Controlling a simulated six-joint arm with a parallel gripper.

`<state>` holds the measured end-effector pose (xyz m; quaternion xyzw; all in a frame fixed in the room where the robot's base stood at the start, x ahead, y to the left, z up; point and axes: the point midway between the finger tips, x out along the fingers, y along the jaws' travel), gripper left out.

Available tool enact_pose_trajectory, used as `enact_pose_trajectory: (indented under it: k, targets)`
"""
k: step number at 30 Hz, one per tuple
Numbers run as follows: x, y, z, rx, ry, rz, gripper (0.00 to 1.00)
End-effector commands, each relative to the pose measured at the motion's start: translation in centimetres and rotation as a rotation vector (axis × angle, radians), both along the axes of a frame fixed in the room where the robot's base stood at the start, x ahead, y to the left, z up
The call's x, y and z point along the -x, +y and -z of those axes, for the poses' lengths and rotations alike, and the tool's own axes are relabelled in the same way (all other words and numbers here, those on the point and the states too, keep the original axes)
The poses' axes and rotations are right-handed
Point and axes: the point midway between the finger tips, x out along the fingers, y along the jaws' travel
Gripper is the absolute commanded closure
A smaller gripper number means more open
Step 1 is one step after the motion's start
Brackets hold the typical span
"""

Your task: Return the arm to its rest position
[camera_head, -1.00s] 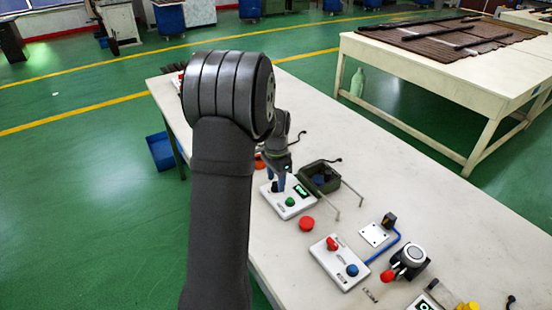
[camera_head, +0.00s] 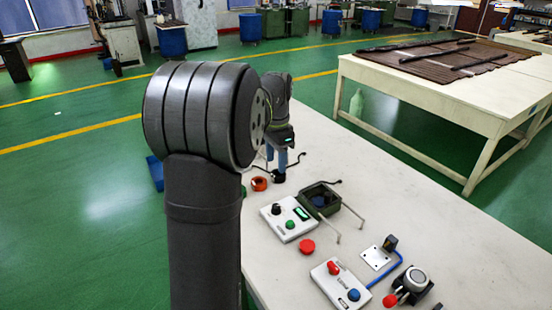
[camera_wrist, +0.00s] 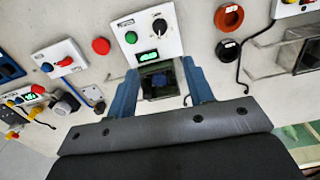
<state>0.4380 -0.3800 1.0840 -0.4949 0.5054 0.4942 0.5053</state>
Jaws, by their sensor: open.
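My gripper (camera_head: 277,168) shows small in the head view, at the far part of the table and beyond the white control box (camera_head: 288,222) with a black knob and a green button. Its two blue fingers point down. In the wrist view my gripper (camera_wrist: 160,80) has its fingers wide apart with nothing held between them. The dark green open container (camera_head: 318,200) shows in the gap between the fingers there. My large grey arm link hides part of the table's left side in the head view.
An orange ring (camera_head: 259,184) lies near the gripper. A red button cap (camera_head: 307,247) lies on the white table (camera_head: 430,240). A second white box (camera_head: 341,286), a metal plate (camera_head: 375,258) and a round device (camera_head: 413,279) stand nearer. Another table (camera_head: 440,90) stands behind.

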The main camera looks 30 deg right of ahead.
Motion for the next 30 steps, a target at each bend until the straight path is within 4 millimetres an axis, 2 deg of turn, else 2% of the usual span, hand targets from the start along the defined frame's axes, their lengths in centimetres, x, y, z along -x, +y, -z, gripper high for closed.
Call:
enact_pose_trajectory:
  k: [13, 17, 20, 30]
  targets:
    - [0.0, 0.0, 0.1, 0.0, 0.0, 0.0, 0.52]
    - [0.0, 0.0, 0.8, -0.001, 0.001, 0.0, 0.52]
    - [0.0, 0.0, 2.0, -0.002, 0.002, 0.0, 0.52]
    - [0.0, 0.0, 8.7, -0.003, 0.003, 0.0, 0.52]
